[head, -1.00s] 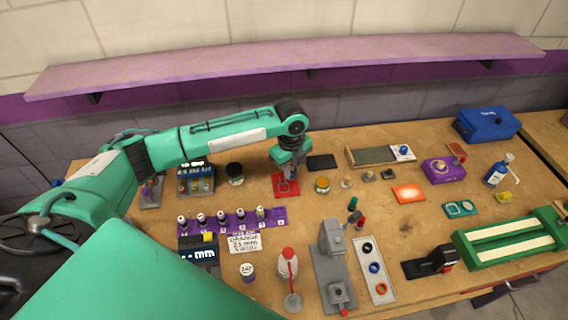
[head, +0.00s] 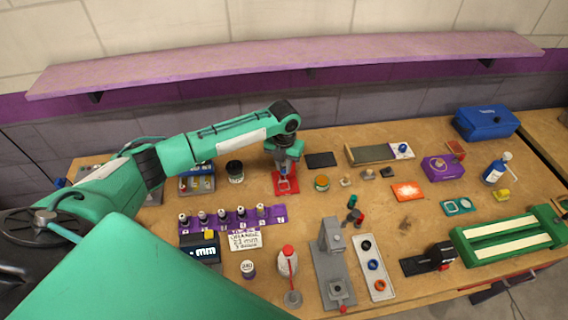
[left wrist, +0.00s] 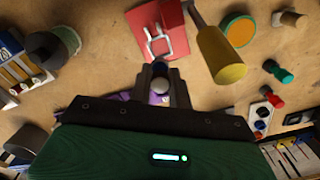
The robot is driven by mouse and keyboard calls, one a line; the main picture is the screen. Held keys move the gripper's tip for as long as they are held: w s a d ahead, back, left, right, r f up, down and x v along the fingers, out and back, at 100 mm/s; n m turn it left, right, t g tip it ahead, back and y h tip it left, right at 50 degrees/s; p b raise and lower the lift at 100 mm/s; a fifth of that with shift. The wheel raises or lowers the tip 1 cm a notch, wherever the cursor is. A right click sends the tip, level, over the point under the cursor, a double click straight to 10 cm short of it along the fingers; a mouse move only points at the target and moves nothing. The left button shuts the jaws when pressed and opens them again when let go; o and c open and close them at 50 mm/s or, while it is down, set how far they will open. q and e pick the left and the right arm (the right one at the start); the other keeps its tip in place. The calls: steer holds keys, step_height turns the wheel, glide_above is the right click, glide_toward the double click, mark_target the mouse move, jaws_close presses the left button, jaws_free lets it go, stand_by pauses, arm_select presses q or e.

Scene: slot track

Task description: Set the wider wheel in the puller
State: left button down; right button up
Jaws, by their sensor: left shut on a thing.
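My left gripper (head: 287,170) is over the red plate (head: 278,190) on the bench. A pale metal U-shaped frame stands on this plate (left wrist: 179,17), and I take it to be the puller. In the left wrist view the gripper (left wrist: 160,82) is shut on a small grey round part (left wrist: 160,86), mostly hidden by the fingers. I cannot tell its width or whether it touches the frame. The gripped part is hidden in the head view. My right gripper is in neither view.
An orange-topped jar (head: 322,183) and small pegs (head: 346,181) are to the right. A purple rack (head: 232,219) and a grey press (head: 333,265) are nearer.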

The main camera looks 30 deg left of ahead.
arm_select(q)
steer(key=shift+f+b, duration=2.35)
steer(key=shift+f, duration=1.1)
steer(key=shift+f, duration=0.2)
steer(key=c, duration=1.2)
jaws_free()
